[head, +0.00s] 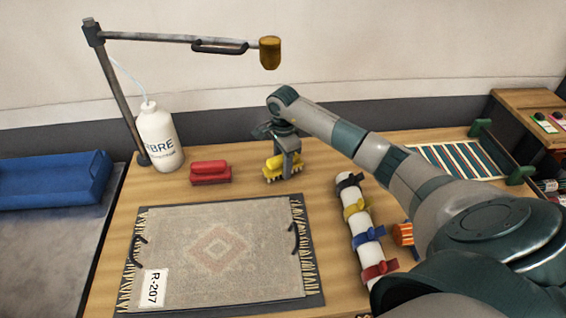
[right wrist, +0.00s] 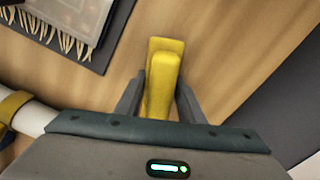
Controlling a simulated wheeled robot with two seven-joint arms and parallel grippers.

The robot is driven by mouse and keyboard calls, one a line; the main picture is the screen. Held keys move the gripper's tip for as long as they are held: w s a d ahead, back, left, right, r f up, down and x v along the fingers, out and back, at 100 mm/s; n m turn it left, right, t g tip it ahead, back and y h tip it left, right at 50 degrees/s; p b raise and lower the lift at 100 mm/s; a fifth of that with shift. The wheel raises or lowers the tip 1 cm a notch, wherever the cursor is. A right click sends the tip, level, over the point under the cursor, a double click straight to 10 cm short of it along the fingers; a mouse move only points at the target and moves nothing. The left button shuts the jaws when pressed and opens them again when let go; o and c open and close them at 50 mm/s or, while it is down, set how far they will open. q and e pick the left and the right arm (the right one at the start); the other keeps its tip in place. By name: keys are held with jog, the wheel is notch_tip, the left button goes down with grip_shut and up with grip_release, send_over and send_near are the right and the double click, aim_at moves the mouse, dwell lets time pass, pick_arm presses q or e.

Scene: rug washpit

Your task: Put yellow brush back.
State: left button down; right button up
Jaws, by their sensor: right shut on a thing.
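The yellow brush (head: 279,166) is at the back middle of the wooden table, to the right of a red brush (head: 210,172). My right gripper (head: 285,168) points down over it and is shut on it. In the right wrist view the brush's yellow handle (right wrist: 164,80) sits between the two fingers (right wrist: 160,98). The brush appears to be at or just above the table; I cannot tell if it touches. My left gripper is in neither view.
A rug (head: 215,250) on a dark board lies in front. A white bottle (head: 160,138) and a lamp-like arm (head: 180,38) stand at back left. A white roll with coloured straps (head: 357,215) and an orange item (head: 402,234) lie right.

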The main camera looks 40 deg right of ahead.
jog(key=shift+f, duration=0.15)
jog(key=shift+f+b, duration=0.1)
jog(key=shift+b, duration=0.2)
jog(key=o, duration=1.2)
jog(key=shift+r, duration=0.65)
notch_tip(320, 180, up, 6)
jog(key=shift+f+b, duration=0.2)
jog(key=shift+b, duration=1)
jog(key=shift+r, duration=0.45)
